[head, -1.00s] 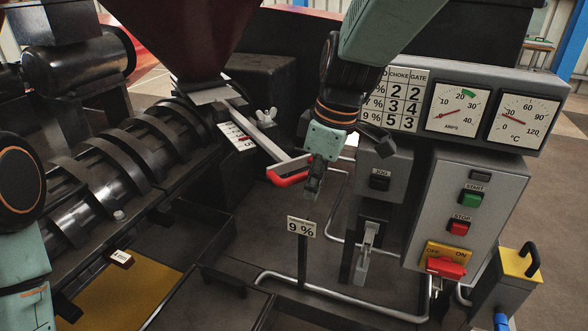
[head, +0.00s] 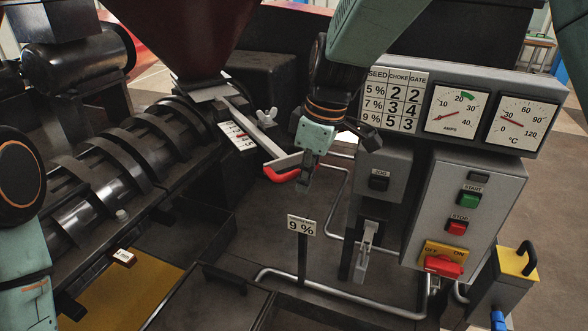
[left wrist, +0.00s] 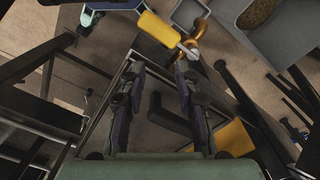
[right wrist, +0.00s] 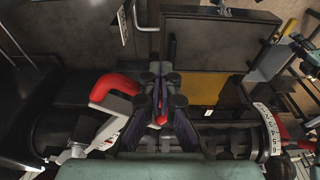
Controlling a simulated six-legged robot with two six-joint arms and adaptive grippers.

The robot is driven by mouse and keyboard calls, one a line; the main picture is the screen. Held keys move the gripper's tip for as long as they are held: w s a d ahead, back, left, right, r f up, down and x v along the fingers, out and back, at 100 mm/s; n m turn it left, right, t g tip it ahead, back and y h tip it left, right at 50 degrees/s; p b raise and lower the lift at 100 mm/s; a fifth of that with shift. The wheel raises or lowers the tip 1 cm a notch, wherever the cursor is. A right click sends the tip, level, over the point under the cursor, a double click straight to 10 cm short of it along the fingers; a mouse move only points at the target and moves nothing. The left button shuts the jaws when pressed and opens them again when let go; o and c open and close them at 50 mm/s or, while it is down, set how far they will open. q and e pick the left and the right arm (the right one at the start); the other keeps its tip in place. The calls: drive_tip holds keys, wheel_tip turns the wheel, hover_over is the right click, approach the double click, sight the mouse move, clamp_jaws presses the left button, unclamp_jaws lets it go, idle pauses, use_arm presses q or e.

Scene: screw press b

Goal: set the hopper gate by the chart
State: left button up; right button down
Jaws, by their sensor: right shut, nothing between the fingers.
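The gate lever (head: 255,130) runs from under the dark red hopper (head: 185,35) to a red handle (head: 284,174). A white numbered scale (head: 238,136) lies beside it; I cannot read the setting. The chart (head: 394,100) gives gate 2 for 5 %, 4 for 7 % and 3 for 9 %. A small sign (head: 302,226) reads 9 %. My right gripper (head: 304,180) is shut and empty, right beside the handle; contact is unclear. In the right wrist view the red handle (right wrist: 115,88) shows left of the fingers. My left gripper (left wrist: 165,85) is open and empty.
A control box with start button (head: 470,200), stop button (head: 459,227) and red switch (head: 445,266) stands right. An amps gauge (head: 458,108) and a temperature gauge (head: 522,124) sit above. A wing nut (head: 266,115) is behind the lever. The screw barrel (head: 110,170) fills the left.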

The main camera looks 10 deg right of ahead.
drive_tip(key=shift+w+a+r, duration=0.1)
drive_tip(key=shift+w+r, duration=0.1)
drive_tip(key=shift+w, duration=0.3)
wheel_tip(320, 180, up, 9)
drive_tip(key=s+p, duration=0.2)
drive_tip(key=p, duration=0.3)
drive_tip(key=shift+s+d+f, duration=0.2)
drive_tip(key=shift+d, duration=0.1)
idle(1.1)
idle(0.4)
